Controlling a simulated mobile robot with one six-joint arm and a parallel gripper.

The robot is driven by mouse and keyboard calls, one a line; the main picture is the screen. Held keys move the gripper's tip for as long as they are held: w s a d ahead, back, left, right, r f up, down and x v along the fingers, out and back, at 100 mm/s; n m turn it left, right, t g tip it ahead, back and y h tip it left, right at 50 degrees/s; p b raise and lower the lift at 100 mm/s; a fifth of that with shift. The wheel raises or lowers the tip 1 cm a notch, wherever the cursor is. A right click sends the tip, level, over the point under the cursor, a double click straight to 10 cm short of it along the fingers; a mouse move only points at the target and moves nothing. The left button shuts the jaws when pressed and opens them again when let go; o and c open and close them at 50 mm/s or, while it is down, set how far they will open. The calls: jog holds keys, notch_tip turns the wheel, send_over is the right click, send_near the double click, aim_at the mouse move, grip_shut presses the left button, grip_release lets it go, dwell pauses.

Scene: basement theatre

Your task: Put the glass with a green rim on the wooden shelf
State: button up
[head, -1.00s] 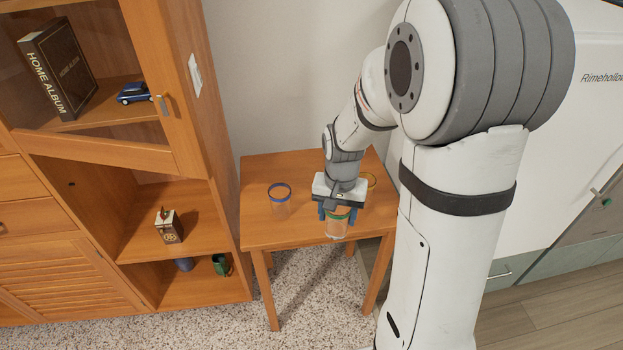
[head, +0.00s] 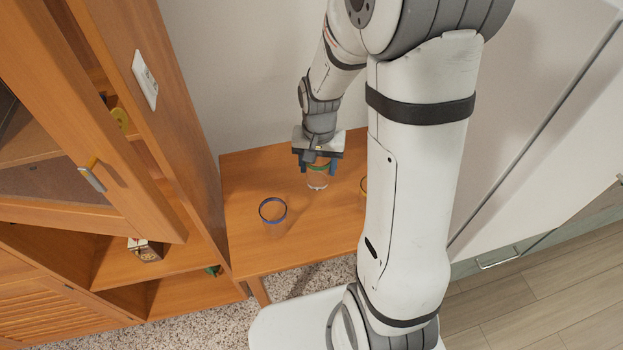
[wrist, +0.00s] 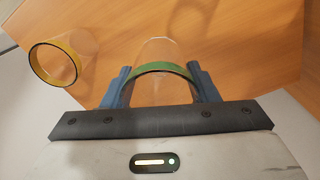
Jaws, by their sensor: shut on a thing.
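The glass with a green rim (head: 317,182) is upright over the small wooden table (head: 305,235). My gripper (head: 318,168) is shut on it near the rim. In the wrist view the two blue fingers of my gripper (wrist: 162,88) stand on either side of the green-rimmed glass (wrist: 160,52). I cannot tell how far its base is above the table top. A wooden cabinet stands at the left. Its open wooden shelf (head: 112,265) holds a small carton (head: 145,249), partly hidden by the door frame above.
A blue-rimmed glass (head: 273,214) stands on the table, left of and nearer than the held glass. A yellow-rimmed glass (head: 363,187) is mostly hidden behind my arm; the wrist view shows it clearly (wrist: 60,62). The cabinet's glazed door (head: 90,212) and side panel (head: 172,125) border the table's left.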

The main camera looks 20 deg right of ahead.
aim_at(317, 184)
jog(key=shift+f, duration=3.5)
jog(key=shift+f+b, duration=0.25)
jog(key=shift+b, duration=0.15)
jog(key=o, duration=1.1)
jog(key=shift+r, duration=0.1)
